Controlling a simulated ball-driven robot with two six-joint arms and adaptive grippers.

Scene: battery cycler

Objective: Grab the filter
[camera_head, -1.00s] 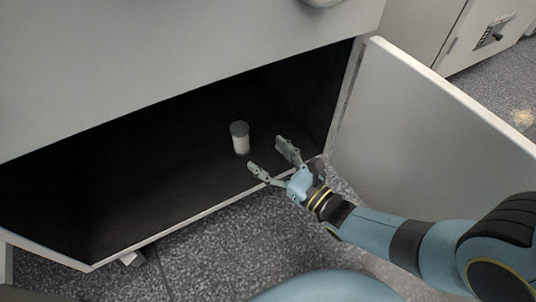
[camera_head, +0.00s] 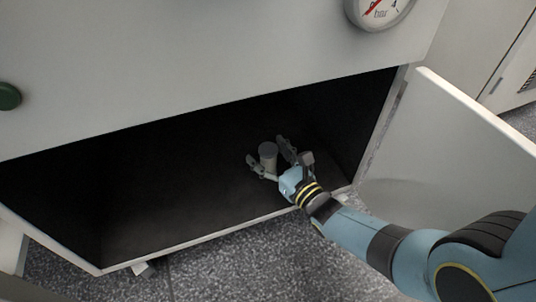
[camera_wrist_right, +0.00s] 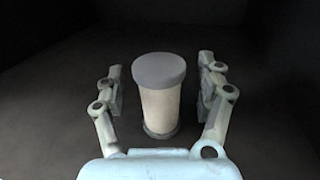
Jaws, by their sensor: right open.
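The filter (camera_head: 268,155) is a small upright cylinder with a grey cap and a pale body. It stands on the dark floor of the open cabinet. My right gripper (camera_head: 270,160) is open, with one finger on each side of the filter. In the right wrist view the filter (camera_wrist_right: 158,98) stands between the two fingers of the gripper (camera_wrist_right: 160,90), with a visible gap on both sides. My left gripper is not in view.
The cabinet's open door (camera_head: 445,150) stands to the right of my right arm. The cabinet's front bottom edge (camera_head: 215,236) runs below the arm. A round gauge (camera_head: 380,8) is on the panel above. The cabinet floor to the left is clear.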

